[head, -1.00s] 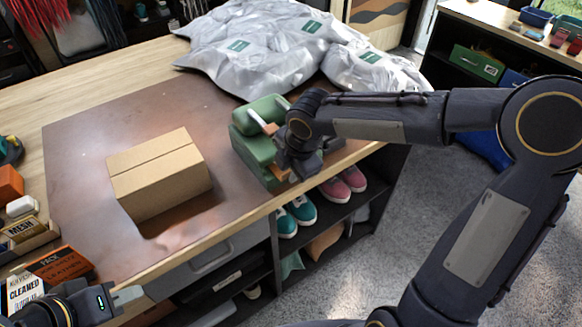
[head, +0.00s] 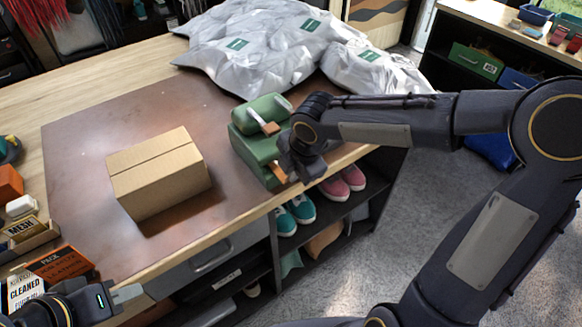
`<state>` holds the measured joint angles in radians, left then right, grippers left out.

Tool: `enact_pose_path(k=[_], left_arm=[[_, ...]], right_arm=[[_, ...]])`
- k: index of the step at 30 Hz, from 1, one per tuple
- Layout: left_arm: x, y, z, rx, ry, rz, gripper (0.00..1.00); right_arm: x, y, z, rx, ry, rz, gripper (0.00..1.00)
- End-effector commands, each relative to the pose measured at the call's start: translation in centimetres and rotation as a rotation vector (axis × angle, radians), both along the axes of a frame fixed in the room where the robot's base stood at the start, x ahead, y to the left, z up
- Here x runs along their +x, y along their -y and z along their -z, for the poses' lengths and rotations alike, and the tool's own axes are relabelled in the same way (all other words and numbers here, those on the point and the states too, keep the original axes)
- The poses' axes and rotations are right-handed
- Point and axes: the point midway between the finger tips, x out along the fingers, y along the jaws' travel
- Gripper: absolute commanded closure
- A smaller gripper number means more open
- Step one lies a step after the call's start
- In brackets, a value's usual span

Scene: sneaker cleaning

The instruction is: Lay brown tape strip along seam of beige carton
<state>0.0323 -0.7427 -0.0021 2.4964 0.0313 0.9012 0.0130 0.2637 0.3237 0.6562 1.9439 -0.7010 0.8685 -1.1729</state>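The beige carton (head: 160,178) sits shut on the brown work mat, and its top seam runs along the lid. A green tape dispenser (head: 254,150) stands to its right near the table's front edge. A brown tape piece (head: 264,121) shows on the dispenser's top, and a small brown patch shows low beside my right gripper. My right gripper (head: 292,170) is at the dispenser's right side; its fingertips are largely hidden, so its grip is unclear. My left gripper (head: 128,293) is low at the left, near the table's front edge, away from the carton; its finger gap is not visible.
The brown mat (head: 85,135) is bare around the carton. Grey bags (head: 250,50) lie at the back. Boxes, including an orange-brown one (head: 60,265), stand at the left edge. Teal shoes (head: 297,213) and pink shoes (head: 343,183) are on shelves below the table.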

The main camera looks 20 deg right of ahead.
Motion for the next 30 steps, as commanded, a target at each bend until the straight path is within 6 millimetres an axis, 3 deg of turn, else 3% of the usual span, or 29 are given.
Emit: enact_pose_path(k=[30], left_arm=[[0.0, 0.0, -1.6, 0.0, 0.0, 0.0, 0.75]], right_arm=[[-4.8, 1.8, -0.2, -0.002, 0.0, 0.002, 1.0]])
